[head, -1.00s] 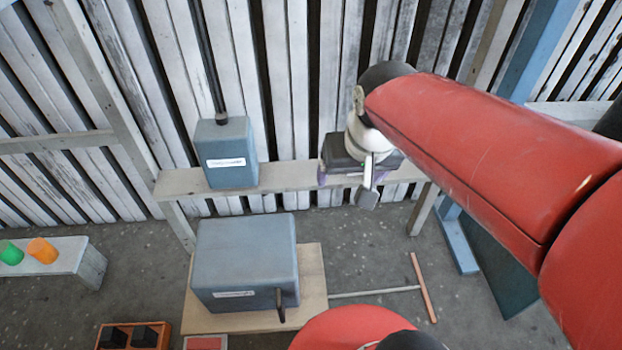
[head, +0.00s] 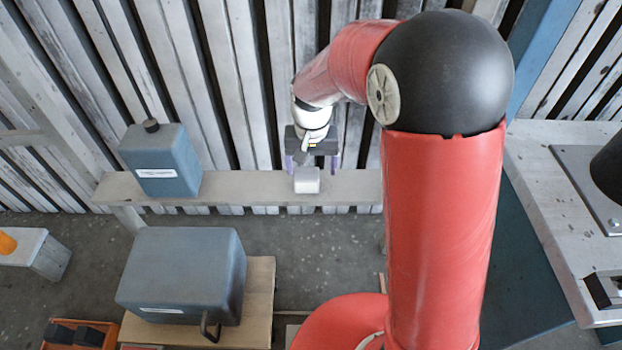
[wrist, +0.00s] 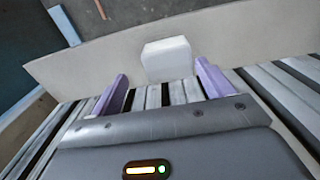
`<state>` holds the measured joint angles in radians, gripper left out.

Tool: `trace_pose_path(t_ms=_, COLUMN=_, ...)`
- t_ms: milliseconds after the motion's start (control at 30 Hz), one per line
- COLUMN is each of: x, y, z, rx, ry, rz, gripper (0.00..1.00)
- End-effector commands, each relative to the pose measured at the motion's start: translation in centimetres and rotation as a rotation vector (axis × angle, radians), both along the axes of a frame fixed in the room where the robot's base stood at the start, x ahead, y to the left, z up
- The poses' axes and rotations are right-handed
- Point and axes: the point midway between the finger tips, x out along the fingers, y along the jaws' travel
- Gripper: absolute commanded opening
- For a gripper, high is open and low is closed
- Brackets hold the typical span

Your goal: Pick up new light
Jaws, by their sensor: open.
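A plain white block (wrist: 167,60) shows in the wrist view against the pale plank, between and just beyond my fingertips; I cannot tell for certain that it is the new light. In the head view my gripper (head: 311,163) hangs over the pale shelf plank near the slatted wall, fingers pointing down. Its two purple fingers are apart, with nothing held between them; they also show in the wrist view (wrist: 160,80). A small pale box shape (head: 306,182) sits below the gripper in the head view, possibly that same block or part of my wrist.
A blue-grey labelled box (head: 162,160) stands left on the shelf plank (head: 240,186). A larger blue-grey housing (head: 183,275) sits on a wooden board in front. An orange cylinder (head: 6,243) is at the left edge. A grey bench (head: 555,200) stands right.

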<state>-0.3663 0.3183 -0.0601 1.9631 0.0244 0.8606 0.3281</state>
Motion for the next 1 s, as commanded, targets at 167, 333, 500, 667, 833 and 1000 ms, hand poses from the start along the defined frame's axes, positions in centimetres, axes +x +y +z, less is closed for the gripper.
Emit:
trace_pose_path(t_ms=167, x=0.0, y=0.1, z=-2.7, rx=-0.001, ry=0.002, rz=0.001, gripper=0.80)
trace_pose_path(t_ms=333, x=0.0, y=0.1, z=-3.3, rx=0.000, ry=0.000, rz=0.001, gripper=0.80)
trace_pose_path(t_ms=500, x=0.0, y=0.1, z=-3.3, rx=0.000, ry=0.000, rz=0.001, gripper=0.77)
trace_pose_path(t_ms=667, x=0.0, y=0.1, z=-3.3, rx=0.000, ry=0.000, rz=0.001, gripper=0.56)
trace_pose_path(t_ms=833, x=0.0, y=0.1, z=-3.3, rx=0.000, ry=0.000, rz=0.001, gripper=0.34)
trace_pose_path(t_ms=1000, x=0.0, y=0.1, z=-3.3, rx=0.000, ry=0.000, rz=0.001, gripper=0.30)
